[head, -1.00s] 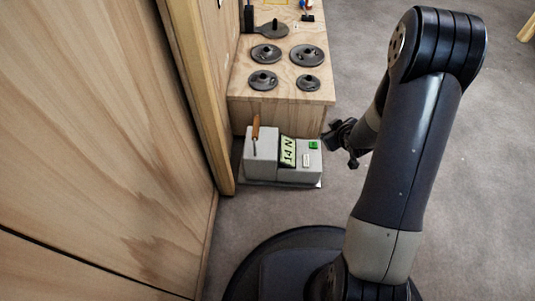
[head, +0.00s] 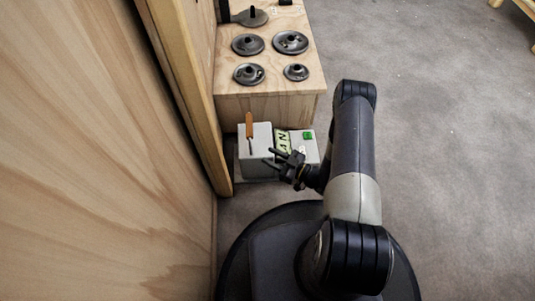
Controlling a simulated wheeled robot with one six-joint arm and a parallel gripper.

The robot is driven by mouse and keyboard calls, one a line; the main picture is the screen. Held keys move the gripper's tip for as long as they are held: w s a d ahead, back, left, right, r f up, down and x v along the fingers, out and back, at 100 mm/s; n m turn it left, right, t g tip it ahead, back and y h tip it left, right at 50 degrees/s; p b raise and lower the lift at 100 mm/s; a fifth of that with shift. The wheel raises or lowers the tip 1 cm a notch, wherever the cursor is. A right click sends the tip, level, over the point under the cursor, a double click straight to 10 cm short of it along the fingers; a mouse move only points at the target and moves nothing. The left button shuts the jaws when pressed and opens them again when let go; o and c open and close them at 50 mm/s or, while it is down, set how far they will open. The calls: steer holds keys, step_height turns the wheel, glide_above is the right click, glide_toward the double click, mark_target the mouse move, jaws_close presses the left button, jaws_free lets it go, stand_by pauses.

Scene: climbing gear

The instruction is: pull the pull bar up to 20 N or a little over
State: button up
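The pull bar (head: 249,125) is an orange-brown handle standing upright from the left part of a grey box-shaped gauge (head: 255,165) on the floor. The gauge's pale green display (head: 282,139) is partly covered by my gripper, so I cannot read its full number; an N shows. A green button (head: 308,135) is at its right. My gripper (head: 267,157) reaches in from the right, below and right of the bar in the picture. Its two dark fingers point left and are apart, with nothing seen between them. I see no contact with the bar.
A wooden box (head: 268,80) with several dark round weights stands behind the gauge. A wooden wall (head: 110,160) and its post (head: 190,90) run close along the left. Grey floor (head: 430,130) is open at the right.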

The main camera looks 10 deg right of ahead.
mark_target(249, 140)
steer(key=b+x, duration=0.3)
steer(key=x, duration=0.6)
steer(key=shift+s+a, duration=0.1)
steer(key=shift+a, duration=0.1)
steer(key=shift+x, duration=0.8)
jaws_close()
steer(key=shift+r+p, duration=1.25)
steer(key=shift+r, duration=1.15)
stand_by(0.4)
steer(key=shift+f, duration=0.1)
stand_by(0.3)
